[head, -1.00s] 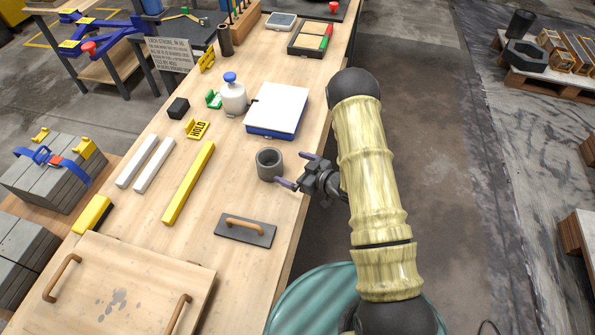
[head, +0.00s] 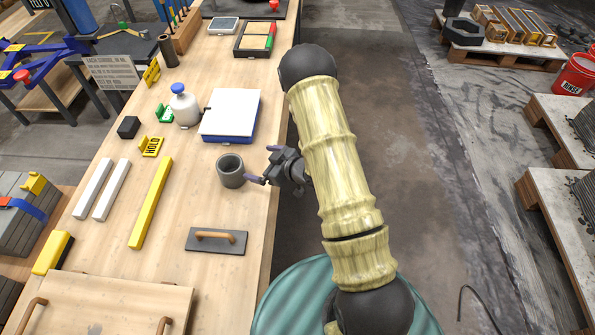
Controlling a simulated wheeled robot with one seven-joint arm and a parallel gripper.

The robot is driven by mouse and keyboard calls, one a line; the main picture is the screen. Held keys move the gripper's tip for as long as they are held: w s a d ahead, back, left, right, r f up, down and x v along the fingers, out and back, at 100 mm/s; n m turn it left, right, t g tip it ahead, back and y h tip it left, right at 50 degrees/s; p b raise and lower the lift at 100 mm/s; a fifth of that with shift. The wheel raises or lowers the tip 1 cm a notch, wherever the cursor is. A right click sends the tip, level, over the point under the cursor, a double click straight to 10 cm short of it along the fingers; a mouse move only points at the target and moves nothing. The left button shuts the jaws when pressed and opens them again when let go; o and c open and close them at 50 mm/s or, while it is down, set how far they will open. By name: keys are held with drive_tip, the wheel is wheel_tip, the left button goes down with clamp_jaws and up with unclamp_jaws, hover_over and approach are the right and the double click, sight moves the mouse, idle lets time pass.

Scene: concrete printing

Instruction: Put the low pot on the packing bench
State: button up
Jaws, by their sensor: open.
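A small grey round pot (head: 231,172) with an open top stands upright on the long wooden bench (head: 205,268), near its right edge. It is the only low pot I make out on this bench. My gripper (head: 263,166) is just right of the pot, its jaws open and pointing left towards it. The lower fingertip is close to the pot's right side; I cannot tell whether it touches. Nothing shows between the fingers. No label shows which bench is the packing bench.
A trowel-like float (head: 216,240) lies in front of the pot.

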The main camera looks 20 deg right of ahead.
drive_tip(key=s+d+r+m+g+h, duration=0.2)
drive_tip(key=s+d+r+m+h, duration=0.25)
drive_tip(key=d+r+h, duration=0.5)
drive_tip(key=s+r+m+g, duration=0.2)
drive_tip(key=s+r, duration=0.2)
drive_tip(key=s, duration=0.4)
drive_tip(key=s+a+r+m+g, duration=0.1)
drive_tip(key=s+r+m+g, duration=0.1)
drive_tip(key=s+r, duration=0.3)
drive_tip(key=s+g, duration=0.1)
drive_tip(key=s, duration=0.2)
drive_tip(key=shift+s+a+y, duration=0.15)
drive_tip(key=shift+s+y, duration=0.05)
drive_tip(key=shift+y, duration=0.15)
